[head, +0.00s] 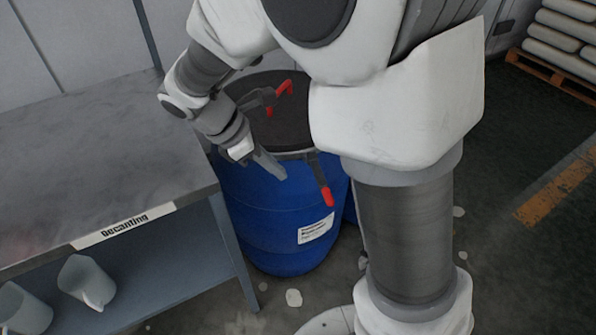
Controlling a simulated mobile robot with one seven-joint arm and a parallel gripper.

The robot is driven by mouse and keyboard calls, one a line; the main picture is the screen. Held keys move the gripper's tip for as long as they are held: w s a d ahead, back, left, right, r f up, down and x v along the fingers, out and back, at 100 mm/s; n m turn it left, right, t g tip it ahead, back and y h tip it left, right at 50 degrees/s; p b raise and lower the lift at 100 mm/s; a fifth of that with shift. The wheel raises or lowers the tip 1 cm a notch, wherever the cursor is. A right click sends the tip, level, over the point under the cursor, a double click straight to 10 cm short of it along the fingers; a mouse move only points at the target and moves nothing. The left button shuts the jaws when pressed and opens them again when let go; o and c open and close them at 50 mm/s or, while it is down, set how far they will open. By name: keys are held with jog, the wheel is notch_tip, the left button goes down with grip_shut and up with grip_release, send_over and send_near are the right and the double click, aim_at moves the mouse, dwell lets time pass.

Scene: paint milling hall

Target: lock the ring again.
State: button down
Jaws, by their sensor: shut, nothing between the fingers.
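A blue drum (262,213) stands beside the bench, with a dark lid (283,130) on top. A light metal ring (297,154) runs round the lid's edge. A dark lever with a red grip (327,196) joins the ring at the front right. It points down and outward, with its grip apart from the drum's upper rim in the picture. My gripper (272,167) is shut and empty in front of the drum's upper left side, left of the lever. I cannot tell whether it touches the drum. My arm hides the lid's right side and part of the ring.
A grey piece with red ends (285,89) shows over the lid. The bench labelled Decanting (100,160) stands close at left, with white jugs (87,281) on its lower shelf. Pale scraps (293,298) lie on the floor. A pallet of sacks (560,45) stands far right.

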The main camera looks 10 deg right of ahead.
aim_at(321, 179)
jog(key=d+r+b+x, duration=0.1)
jog(key=b+x, duration=0.3)
jog(key=x, duration=0.9)
jog(key=shift+d+b, duration=0.35)
jog(key=shift+r, duration=0.1)
